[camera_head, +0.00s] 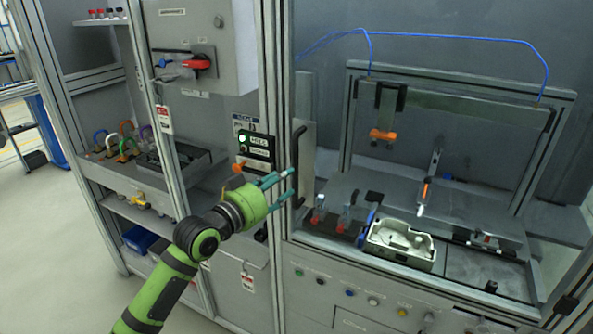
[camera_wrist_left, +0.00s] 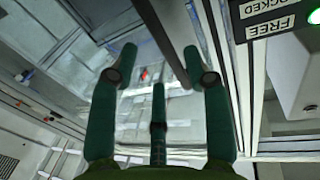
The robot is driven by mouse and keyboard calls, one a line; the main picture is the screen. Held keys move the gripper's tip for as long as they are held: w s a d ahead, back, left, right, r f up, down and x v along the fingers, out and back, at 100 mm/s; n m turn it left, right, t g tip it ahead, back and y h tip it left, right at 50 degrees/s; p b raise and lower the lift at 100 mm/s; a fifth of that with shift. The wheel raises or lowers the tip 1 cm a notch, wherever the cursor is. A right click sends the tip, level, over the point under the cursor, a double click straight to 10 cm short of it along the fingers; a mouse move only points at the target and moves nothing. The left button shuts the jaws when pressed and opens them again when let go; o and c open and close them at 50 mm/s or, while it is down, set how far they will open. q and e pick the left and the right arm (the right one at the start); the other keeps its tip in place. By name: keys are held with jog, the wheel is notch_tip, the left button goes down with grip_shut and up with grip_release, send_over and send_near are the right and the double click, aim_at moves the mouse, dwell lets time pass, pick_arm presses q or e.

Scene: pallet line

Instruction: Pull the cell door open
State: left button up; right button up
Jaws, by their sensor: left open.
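The cell door's black upright handle (camera_head: 298,165) stands at the left edge of the cell front, by a grey plate. My left gripper (camera_head: 291,183) reaches it from the left, fingers open at its lower part. In the left wrist view the handle shows as a dark slanting bar (camera_wrist_left: 163,40) between the spread fingertips of my left gripper (camera_wrist_left: 158,65). I cannot tell whether any finger touches it. A door panel cannot be made out clearly from the frame. My right gripper is out of view.
A lock panel (camera_head: 256,146) with a lit lamp sits left of the handle; its FREE label (camera_wrist_left: 270,28) shows in the wrist view. A control cabinet (camera_head: 205,50) with a red switch is above. Inside the cell lies a pale casting (camera_head: 402,243). Floor is clear at lower left.

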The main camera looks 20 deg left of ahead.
aim_at(295, 173)
pick_arm(q)
jog(key=shift+p+x, duration=1)
jog(key=shift+x, duration=2.1)
jog(key=shift+f, duration=0.15)
grip_shut()
